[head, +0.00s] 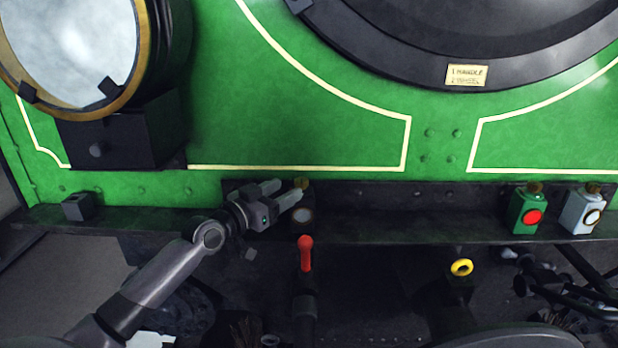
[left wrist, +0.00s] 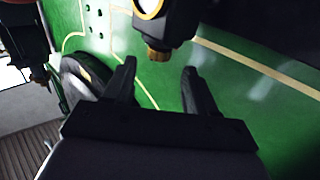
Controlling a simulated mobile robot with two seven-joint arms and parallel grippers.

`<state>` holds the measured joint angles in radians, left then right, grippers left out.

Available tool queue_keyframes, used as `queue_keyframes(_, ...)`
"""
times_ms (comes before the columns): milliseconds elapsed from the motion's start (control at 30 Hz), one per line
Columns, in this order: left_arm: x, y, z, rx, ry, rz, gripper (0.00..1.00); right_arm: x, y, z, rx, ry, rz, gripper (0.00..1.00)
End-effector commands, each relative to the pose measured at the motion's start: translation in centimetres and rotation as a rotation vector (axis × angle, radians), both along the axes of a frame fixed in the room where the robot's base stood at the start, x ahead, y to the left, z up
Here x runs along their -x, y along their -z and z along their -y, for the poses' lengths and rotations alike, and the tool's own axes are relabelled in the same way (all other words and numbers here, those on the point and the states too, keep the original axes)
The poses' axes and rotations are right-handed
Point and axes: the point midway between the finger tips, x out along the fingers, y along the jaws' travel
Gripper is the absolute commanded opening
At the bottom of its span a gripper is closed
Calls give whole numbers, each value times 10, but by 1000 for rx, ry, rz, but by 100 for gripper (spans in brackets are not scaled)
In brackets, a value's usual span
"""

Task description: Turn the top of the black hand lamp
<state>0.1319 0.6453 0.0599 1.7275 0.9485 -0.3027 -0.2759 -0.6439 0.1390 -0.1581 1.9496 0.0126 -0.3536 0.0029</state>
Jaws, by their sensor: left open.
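The black hand lamp (head: 303,222) stands on the dark ledge in front of the green tram panel, with a round pale lens and a brass top (head: 302,184). In the left wrist view the lamp (left wrist: 172,22) appears upside down, its ribbed brass top (left wrist: 158,54) pointing down the picture. My left gripper (head: 288,190) reaches in from the left at the height of the top and partly hides the lamp. It is open and empty; in the left wrist view its fingers (left wrist: 160,74) are spread, with the top just beyond and between the tips. My right gripper is not seen.
A green lamp with a red lens (head: 527,212) and a white lamp (head: 583,211) stand farther right on the ledge. A red-handled lever (head: 306,255) rises just below the black lamp. A large brass-rimmed headlamp (head: 75,50) is at upper left. The ledge between the lamps is clear.

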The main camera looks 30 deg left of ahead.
Motion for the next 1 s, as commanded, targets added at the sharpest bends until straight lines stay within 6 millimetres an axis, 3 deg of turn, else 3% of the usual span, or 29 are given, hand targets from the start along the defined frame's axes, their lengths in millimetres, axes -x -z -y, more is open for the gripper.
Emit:
queue_keyframes(533, -57, 0, 8, 2, 1, 0, 56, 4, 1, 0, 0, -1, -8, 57)
queue_keyframes(1000, -67, 1, 10, 1, 1, -2, 56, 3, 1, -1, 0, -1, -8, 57)
